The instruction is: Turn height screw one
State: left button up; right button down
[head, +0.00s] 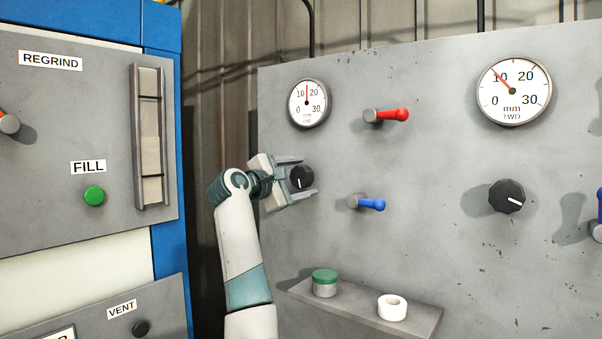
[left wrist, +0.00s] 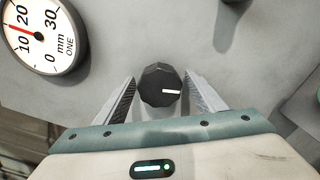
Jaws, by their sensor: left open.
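Height screw one is a black faceted knob (head: 302,177) with a white mark, on the grey panel below the gauge labelled ONE (head: 307,103). In the head view its white mark points down. The gauge's red needle stands between 10 and 20. My left gripper (head: 303,177) is open, with one finger above the knob and one below it. In the left wrist view the knob (left wrist: 160,86) sits between the spread fingers, with a gap on each side. There the gauge (left wrist: 42,33) is partly cut off at the upper left. My right gripper is not in view.
A red lever (head: 393,115) and a blue lever (head: 370,204) stick out right of the knob. A shelf (head: 420,318) below holds a green-lidded jar (head: 325,283) and a white roll (head: 392,307). Gauge TWO (head: 513,91) and its knob (head: 507,196) are farther right.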

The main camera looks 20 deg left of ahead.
pick_arm(q)
jog(key=c, duration=1.1)
jog(key=shift+o, duration=0.2)
jog(key=shift+f, duration=0.1)
